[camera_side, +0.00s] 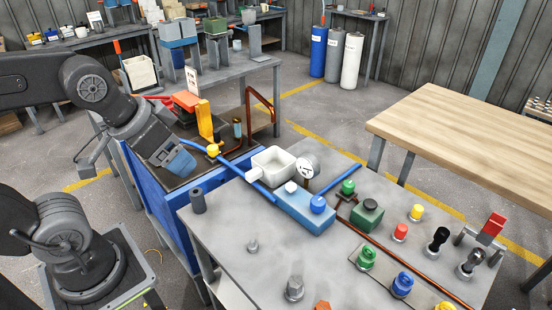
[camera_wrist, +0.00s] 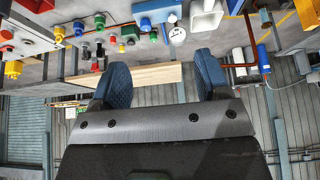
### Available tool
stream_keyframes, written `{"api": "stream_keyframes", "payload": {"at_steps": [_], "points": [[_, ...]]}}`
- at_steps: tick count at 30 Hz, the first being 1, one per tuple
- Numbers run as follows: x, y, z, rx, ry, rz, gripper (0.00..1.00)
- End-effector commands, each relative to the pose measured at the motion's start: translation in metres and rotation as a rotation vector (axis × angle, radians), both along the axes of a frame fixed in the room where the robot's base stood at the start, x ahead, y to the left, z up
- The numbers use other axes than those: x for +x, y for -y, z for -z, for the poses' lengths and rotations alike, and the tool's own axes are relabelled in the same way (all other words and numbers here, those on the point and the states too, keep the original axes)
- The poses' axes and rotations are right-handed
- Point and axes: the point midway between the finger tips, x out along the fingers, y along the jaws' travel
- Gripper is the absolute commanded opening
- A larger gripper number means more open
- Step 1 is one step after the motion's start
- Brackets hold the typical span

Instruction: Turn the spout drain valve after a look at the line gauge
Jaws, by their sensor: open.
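My gripper (camera_side: 178,163) is open and empty at the left of the work, tilted down, with blue fingertips. It is apart from the bench fittings. In the wrist view its two fingers (camera_wrist: 163,82) stand wide apart with nothing between them. A round white gauge (camera_side: 306,166) stands behind the blue box (camera_side: 303,211); its reading is too small to tell. The gauge also shows in the wrist view (camera_wrist: 177,35). A yellow knob (camera_side: 213,150) sits by the blue line, close to my gripper. I cannot tell which knob is the spout drain valve.
Green (camera_side: 348,187), red (camera_side: 400,231), yellow and black knobs crowd the bench's right side. A dark cylinder (camera_side: 198,200) stands at its left edge. A bare wooden table (camera_side: 470,135) is at the right.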

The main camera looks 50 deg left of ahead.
Motion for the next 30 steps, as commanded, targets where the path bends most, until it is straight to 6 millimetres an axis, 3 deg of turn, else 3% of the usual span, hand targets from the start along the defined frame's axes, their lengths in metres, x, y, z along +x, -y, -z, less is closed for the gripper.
{"api": "stream_keyframes", "payload": {"at_steps": [4, 7, 12, 17, 23, 30], "points": [[0.009, -0.004, -0.004, -0.011, -0.013, -0.040, 0.69], [0.031, -0.013, -0.013, -0.039, -0.041, -0.132, 0.69], [0.090, -0.046, -0.025, -0.113, -0.108, -0.382, 0.69], [0.147, -0.090, -0.022, -0.184, -0.165, -0.633, 0.69], [0.209, -0.161, 0.006, -0.265, -0.229, -0.950, 0.69], [0.257, -0.260, 0.071, -0.355, -0.295, -1.337, 0.69]]}}
